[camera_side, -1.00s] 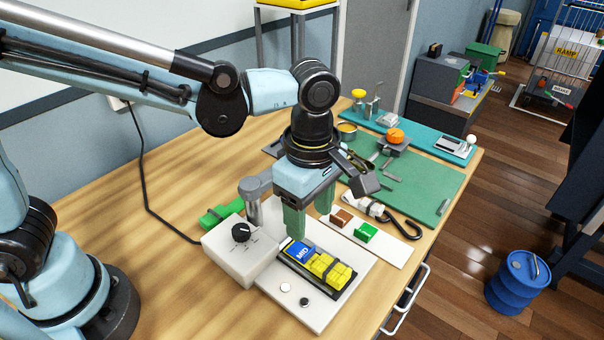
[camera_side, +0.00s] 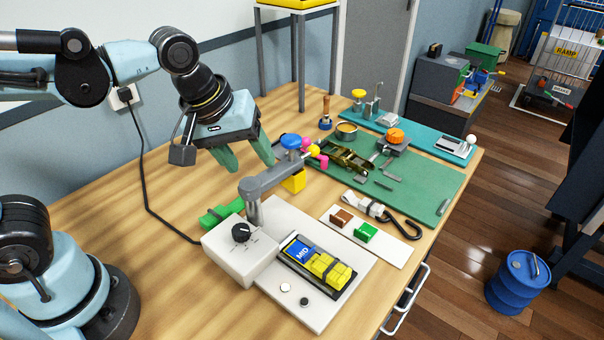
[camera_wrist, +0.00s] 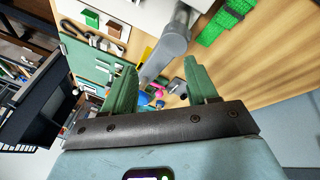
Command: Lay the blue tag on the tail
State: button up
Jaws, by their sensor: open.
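A blue tag marked MID (camera_side: 299,250) lies at the left end of a black-edged holder on the white plate, beside several yellow blocks (camera_side: 330,269). My gripper (camera_side: 247,162) is open and empty, tilted above the wood table behind the grey swing arm. Its green fingers also show apart in the wrist view (camera_wrist: 160,68), with nothing between their tips. A green webbing piece (camera_side: 222,212) lies behind the control box, and it also shows in the wrist view (camera_wrist: 225,20). I cannot tell which piece is the tail.
A green mat (camera_side: 425,180) holds a ratchet. A white board (camera_side: 385,245) carries brown and green blocks.

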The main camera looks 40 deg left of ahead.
jog(key=s+a+f+m+t+y, duration=0.1)
jog(key=a+m+t, duration=0.2)
jog(key=a+m, duration=0.3)
jog(key=shift+s+a+f+m, duration=0.25)
jog(key=shift+s+a+m, duration=0.15)
jog(key=shift+m, duration=0.2)
